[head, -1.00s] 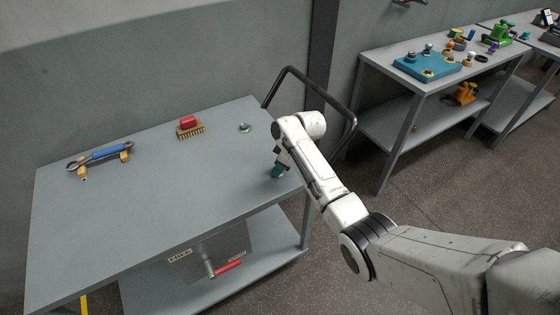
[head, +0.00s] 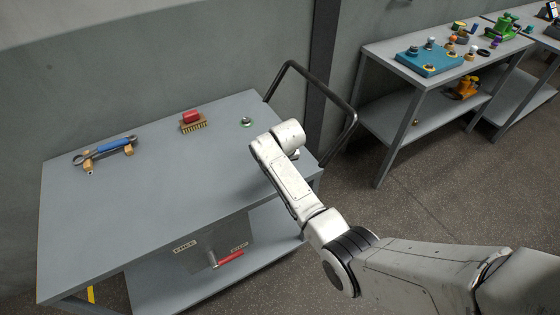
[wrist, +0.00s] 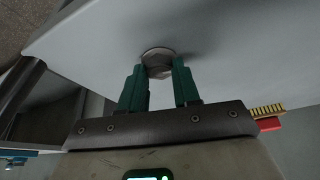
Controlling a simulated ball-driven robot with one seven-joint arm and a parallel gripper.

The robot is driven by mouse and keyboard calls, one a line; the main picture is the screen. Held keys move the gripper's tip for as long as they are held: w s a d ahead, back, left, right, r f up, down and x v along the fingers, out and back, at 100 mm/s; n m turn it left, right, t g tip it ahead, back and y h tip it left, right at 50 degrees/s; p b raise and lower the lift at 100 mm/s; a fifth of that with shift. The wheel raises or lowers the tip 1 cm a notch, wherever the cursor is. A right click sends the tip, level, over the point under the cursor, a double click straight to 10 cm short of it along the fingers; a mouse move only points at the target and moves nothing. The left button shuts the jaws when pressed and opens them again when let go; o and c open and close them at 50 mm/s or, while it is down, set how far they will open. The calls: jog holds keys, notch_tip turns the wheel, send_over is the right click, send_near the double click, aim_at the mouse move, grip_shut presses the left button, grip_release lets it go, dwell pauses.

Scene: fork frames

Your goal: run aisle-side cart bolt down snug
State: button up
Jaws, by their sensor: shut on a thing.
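In the wrist view, a round grey bolt head (wrist: 158,55) sits on the cart's grey top (wrist: 235,50). My gripper (wrist: 159,74) has its two green fingers shut on the bolt, one on each side. In the head view, my arm hides the gripper and this bolt near the right end of the cart top (head: 160,185). Another small round fitting with a green rim (head: 246,122) shows toward the wall on the same end of the cart. How far the gripped bolt is seated cannot be told.
A blue-handled wrench (head: 112,147) lies on wooden blocks at the left. A red-backed brush (head: 192,121) stands near the back edge. A black push handle (head: 325,88) rises at the cart's right end. A red lever (head: 230,258) is below the top. Benches with fixtures stand right.

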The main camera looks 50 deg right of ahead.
jog(key=shift+w+r+m+h, duration=0.15)
jog(key=shift+m+h, duration=0.25)
jog(key=shift+m, duration=0.7)
jog(key=o, duration=1.1)
jog(key=shift+a, duration=0.1)
jog(key=shift+c, duration=0.2)
jog(key=v, duration=1)
jog(key=shift+r+g+b, duration=0.3)
jog(key=shift+r, duration=0.1)
jog(key=shift+a, duration=0.15)
